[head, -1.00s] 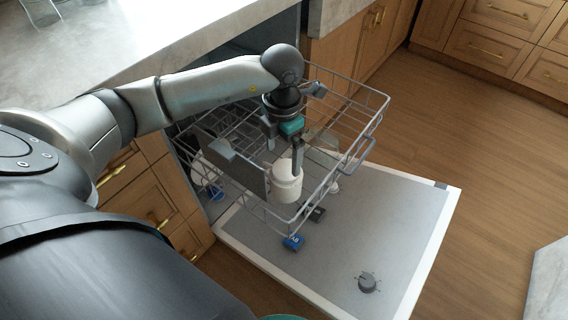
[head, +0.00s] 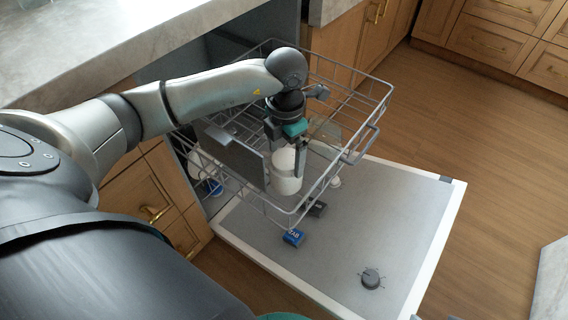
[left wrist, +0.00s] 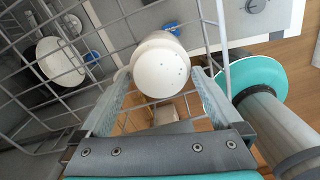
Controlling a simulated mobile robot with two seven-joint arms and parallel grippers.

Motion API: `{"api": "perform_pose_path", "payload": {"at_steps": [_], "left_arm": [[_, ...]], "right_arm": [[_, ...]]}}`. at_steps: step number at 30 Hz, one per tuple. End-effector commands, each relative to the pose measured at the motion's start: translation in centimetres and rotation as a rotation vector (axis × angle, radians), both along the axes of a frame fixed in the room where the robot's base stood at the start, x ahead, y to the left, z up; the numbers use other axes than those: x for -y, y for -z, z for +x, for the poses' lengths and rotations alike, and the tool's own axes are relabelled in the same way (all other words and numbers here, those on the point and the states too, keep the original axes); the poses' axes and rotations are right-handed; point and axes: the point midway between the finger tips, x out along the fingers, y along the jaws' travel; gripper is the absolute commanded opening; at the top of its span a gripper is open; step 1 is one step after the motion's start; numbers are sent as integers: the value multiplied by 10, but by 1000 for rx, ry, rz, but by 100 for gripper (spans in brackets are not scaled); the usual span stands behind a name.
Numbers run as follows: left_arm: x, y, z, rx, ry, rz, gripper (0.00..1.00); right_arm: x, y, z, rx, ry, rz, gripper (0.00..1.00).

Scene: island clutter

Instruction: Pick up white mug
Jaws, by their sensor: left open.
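The white mug (head: 286,172) is in the pulled-out dishwasher rack (head: 352,158), near its front side. My left gripper (head: 285,148) is over the mug from above, with its jaws open. In the left wrist view the mug (left wrist: 160,66) lies between the two open fingers (left wrist: 160,82), with its pale, speckled end towards the camera. Whether either finger touches it, I cannot tell. I cannot make out its handle.
Rack wires surround the gripper. A dark grey flat panel (head: 236,158) stands close on the left of the mug. The open dishwasher door (head: 395,220) lies below, with a blue box (head: 293,238) and a dark dial (head: 371,278). A stone counter (head: 110,45) borders the left.

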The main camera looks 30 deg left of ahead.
Motion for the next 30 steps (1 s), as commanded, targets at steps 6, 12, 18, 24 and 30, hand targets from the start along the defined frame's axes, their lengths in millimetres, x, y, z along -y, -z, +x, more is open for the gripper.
{"api": "perform_pose_path", "payload": {"at_steps": [6, 12, 18, 24, 30], "left_arm": [[0, 0, 0, 0, 0, 0, 89], [0, 0, 0, 0, 0, 0, 66], [0, 0, 0, 0, 0, 0, 44], [0, 0, 0, 0, 0, 0, 21], [0, 0, 0, 0, 0, 0, 0]], "right_arm": [[0, 0, 0, 0, 0, 0, 50], [0, 0, 0, 0, 0, -1, 50], [0, 0, 0, 0, 0, -1, 50], [0, 0, 0, 0, 0, -1, 50], [0, 0, 0, 0, 0, 0, 50]]}}
